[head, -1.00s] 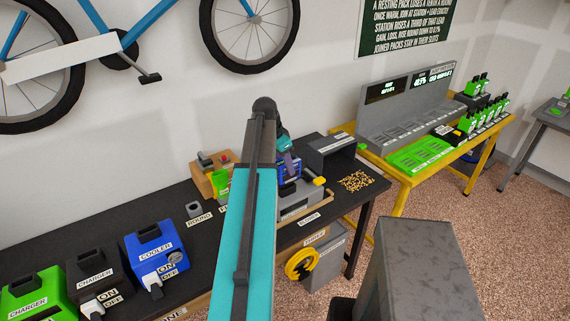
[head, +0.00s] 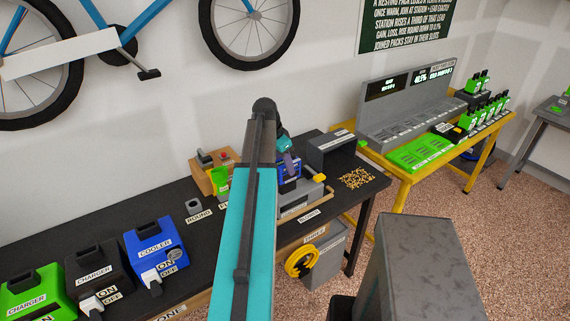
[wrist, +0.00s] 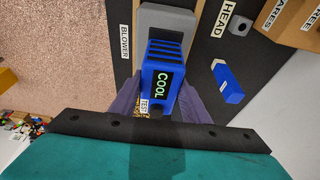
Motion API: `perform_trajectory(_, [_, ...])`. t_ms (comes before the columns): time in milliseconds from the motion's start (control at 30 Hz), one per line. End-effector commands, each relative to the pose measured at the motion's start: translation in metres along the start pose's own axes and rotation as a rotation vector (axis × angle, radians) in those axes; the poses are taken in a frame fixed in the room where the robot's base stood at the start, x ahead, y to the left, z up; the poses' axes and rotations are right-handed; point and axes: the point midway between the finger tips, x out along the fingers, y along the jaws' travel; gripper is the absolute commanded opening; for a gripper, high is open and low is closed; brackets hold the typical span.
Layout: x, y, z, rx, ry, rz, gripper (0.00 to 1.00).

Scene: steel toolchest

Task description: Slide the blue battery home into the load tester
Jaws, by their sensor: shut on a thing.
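The blue battery (wrist: 158,60) has dark ribs at its far end and a small panel reading COOL in green. My gripper (wrist: 160,100) has its purple fingers on both sides of it and is shut on it. A TEST label shows beside the battery's near end.
A loose blue block (wrist: 228,82) lies on the dark bench right of the battery in the wrist view.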

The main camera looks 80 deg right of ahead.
Motion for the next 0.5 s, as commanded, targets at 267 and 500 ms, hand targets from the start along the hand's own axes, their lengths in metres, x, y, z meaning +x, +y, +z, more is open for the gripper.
perform_trajectory(267, [0.0041,-0.0001,0.001,0.0,0.001,0.0,0.02])
perform_trajectory(500, [0.0077,0.0,0.0022,0.0,0.001,0.0,0.02])
